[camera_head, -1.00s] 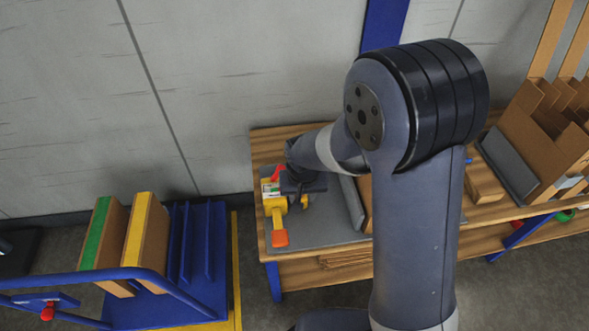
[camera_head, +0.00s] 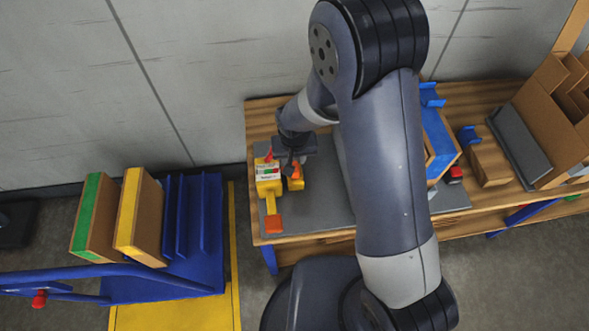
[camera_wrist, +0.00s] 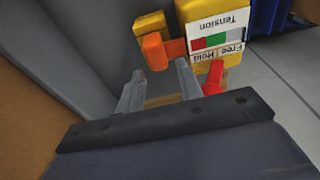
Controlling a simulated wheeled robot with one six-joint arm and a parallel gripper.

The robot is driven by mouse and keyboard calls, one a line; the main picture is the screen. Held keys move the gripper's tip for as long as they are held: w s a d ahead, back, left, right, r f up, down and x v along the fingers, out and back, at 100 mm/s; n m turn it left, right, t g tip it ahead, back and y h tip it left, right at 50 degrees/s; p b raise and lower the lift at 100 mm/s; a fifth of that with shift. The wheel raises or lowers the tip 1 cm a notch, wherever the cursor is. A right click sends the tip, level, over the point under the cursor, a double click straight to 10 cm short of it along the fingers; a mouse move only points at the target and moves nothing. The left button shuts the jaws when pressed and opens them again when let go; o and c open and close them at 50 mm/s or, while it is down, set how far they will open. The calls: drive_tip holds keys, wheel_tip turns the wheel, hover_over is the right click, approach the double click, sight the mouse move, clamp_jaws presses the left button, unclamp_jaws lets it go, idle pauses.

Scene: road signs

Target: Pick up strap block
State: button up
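A small yellow block with orange parts (camera_head: 295,180), which looks like the strap block, sits on the grey mat (camera_head: 318,205) beside a yellow tension device (camera_head: 268,188). The device has a red lever, a "Tension / Free / Hold" label and an orange end. In the wrist view, the yellow and orange block (camera_wrist: 151,26) is beyond my fingertips, left of the labelled device (camera_wrist: 215,20). My gripper (camera_head: 290,160) is just behind the block. Its two fingers (camera_wrist: 158,72) are apart with no object visibly held between them. Contact with the block cannot be told.
The wooden bench (camera_head: 258,130) stands against the grey wall. A blue trolley (camera_head: 190,235) with upright boards is at the left. On the bench's right are a blue-edged box (camera_head: 438,140), a wooden block (camera_head: 488,163) and cardboard dividers (camera_head: 545,110).

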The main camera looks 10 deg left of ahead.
drive_tip(key=shift+w+d+f, duration=0.1)
drive_tip(key=shift+d+f, duration=0.05)
drive_tip(key=shift+f, duration=2.35)
drive_tip(key=shift+c, duration=0.4)
clamp_jaws()
wheel_tip(320, 180, up, 10)
drive_tip(key=shift+r, duration=0.1)
drive_tip(key=shift+c, duration=1.5)
unclamp_jaws()
drive_tip(key=shift+c, duration=0.9)
